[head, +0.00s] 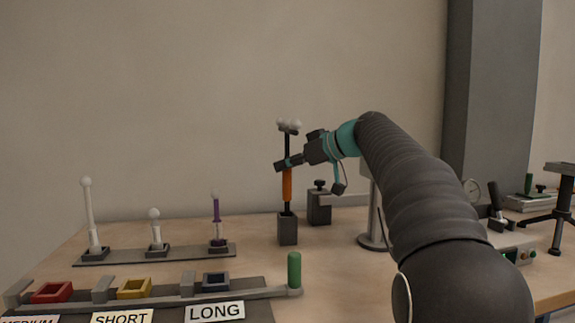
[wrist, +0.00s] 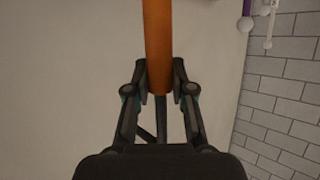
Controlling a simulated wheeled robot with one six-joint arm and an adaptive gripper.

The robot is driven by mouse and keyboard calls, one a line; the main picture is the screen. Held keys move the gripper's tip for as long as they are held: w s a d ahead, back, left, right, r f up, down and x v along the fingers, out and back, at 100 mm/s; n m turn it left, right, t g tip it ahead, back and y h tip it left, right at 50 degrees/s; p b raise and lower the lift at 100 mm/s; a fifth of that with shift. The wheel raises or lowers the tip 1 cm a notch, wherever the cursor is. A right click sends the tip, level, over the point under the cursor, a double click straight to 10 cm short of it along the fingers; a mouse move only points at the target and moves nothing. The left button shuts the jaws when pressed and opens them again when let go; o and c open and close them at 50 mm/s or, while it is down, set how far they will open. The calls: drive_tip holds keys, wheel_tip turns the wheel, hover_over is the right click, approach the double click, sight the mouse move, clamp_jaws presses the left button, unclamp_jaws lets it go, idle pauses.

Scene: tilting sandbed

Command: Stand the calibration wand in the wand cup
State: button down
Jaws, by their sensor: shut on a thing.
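The calibration wand (head: 287,184) is upright, with an orange grip, a black rod and white balls at its top. My gripper (head: 284,165) is shut on it near the upper end of the orange grip. In the wrist view, my gripper (wrist: 161,80) has its fingers on both sides of the orange wand (wrist: 158,45). The wand cup (head: 288,231) is a dark grey square block directly below. The wand's lower black end meets the cup's top in the head view. How deep it sits inside is hidden.
A rack (head: 155,254) with several white-tipped pins stands at the left. In front are coloured square frames (head: 135,288), labels and a green-handled bar (head: 294,272). A dark clamp block (head: 319,207) and a grey post (head: 374,215) stand close to the cup's right.

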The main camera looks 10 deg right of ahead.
drive_tip(key=c, duration=0.9)
unclamp_jaws()
